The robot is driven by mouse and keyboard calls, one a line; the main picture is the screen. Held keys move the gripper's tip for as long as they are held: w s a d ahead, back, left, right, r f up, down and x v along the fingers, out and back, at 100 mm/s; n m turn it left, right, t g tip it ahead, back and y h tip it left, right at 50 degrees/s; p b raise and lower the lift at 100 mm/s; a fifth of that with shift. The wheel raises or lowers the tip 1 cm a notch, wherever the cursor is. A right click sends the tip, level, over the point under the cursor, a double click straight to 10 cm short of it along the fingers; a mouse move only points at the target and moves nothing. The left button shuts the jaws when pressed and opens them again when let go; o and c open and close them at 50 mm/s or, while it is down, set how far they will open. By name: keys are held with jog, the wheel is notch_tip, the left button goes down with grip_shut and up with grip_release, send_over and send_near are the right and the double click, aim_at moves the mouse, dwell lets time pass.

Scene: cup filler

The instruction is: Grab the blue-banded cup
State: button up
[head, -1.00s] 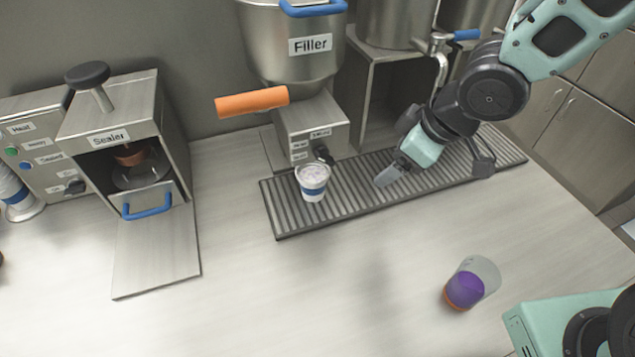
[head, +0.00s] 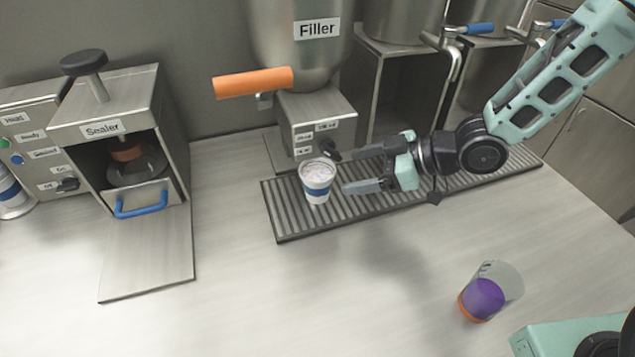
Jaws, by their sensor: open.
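The blue-banded cup (head: 317,183) is white with a blue band and pale contents up near its rim. It stands upright on the ribbed drip tray (head: 287,225), in front of the filler's base. My gripper (head: 357,170) is open, to the right of the cup, with its two fingers pointing left toward it. The fingers look spread, one farther back and one nearer the front. The fingertips appear close to the cup but not around it.
The filler (head: 318,128) with its orange handle (head: 252,82) stands behind the cup. The sealer (head: 110,140) is at left. A clear cup with purple contents (head: 484,298) stands front right. Stacked cups (head: 12,195) are at the far left edge. The front middle counter is clear.

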aim_at(317, 180)
jog(key=x, duration=0.4)
jog(key=shift+a+f, duration=0.15)
jog(key=shift+a, duration=0.1)
jog(key=shift+p+x, duration=0.45)
jog(key=shift+x, duration=2.2)
jog(key=shift+s+f, duration=0.1)
jog(key=c, duration=1.1)
jog(key=shift+c, duration=0.7)
